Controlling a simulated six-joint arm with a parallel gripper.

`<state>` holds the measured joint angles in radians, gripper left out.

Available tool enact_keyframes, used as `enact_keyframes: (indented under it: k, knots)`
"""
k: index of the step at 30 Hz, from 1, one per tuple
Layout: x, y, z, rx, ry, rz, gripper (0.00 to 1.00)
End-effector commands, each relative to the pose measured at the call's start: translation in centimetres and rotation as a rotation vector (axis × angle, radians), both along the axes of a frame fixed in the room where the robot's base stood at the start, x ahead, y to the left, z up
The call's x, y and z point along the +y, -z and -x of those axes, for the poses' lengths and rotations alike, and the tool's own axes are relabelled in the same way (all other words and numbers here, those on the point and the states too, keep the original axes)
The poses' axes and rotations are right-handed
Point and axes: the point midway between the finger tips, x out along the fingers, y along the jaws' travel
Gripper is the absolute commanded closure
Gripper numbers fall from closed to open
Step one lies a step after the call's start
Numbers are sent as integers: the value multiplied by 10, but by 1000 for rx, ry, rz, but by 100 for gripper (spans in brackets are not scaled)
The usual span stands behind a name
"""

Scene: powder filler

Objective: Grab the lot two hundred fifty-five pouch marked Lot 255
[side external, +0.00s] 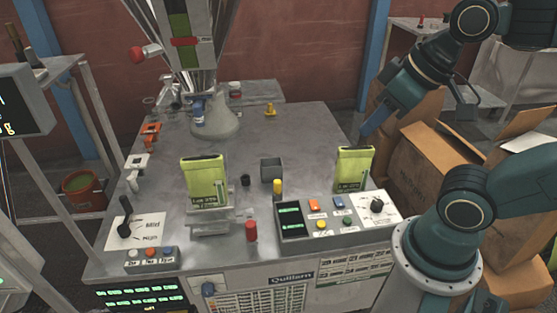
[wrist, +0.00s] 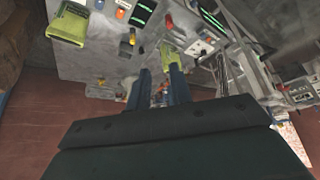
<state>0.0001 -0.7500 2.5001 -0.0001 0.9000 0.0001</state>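Two yellow-green pouches stand upright on the machine's steel top. One, the left pouch (side external: 205,183), is on a small stand near the front. The other, the right pouch (side external: 354,169), stands at the right edge behind the control panel. Both carry dark lot print, too small to read surely. In the wrist view the right pouch (wrist: 70,23) is at upper left and the left pouch (wrist: 172,57) shows beyond the fingertips. My gripper (side external: 368,134) is just above and behind the right pouch, apparently apart from it. In the wrist view its blue fingers (wrist: 160,70) are spread and empty.
The control panel (side external: 335,217) with buttons and a knob lies in front of the right pouch. A grey open box (side external: 271,168) and a yellow-topped post (side external: 277,188) stand between the pouches. Cardboard boxes (side external: 430,160) crowd the right. The rear steel top is mostly clear.

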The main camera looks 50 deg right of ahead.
Motion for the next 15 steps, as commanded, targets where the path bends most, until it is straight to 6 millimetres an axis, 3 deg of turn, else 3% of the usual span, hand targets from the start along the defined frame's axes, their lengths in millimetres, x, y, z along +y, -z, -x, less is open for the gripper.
enact_keyframes:
  k: [1, 5, 15]
  knots:
    - [0, 0, 0, 0, 0, 0, 69]
    - [0, 0, 0, 0, 0, 0, 46]
    - [0, -1, -2, 0, -3, 1, 46]
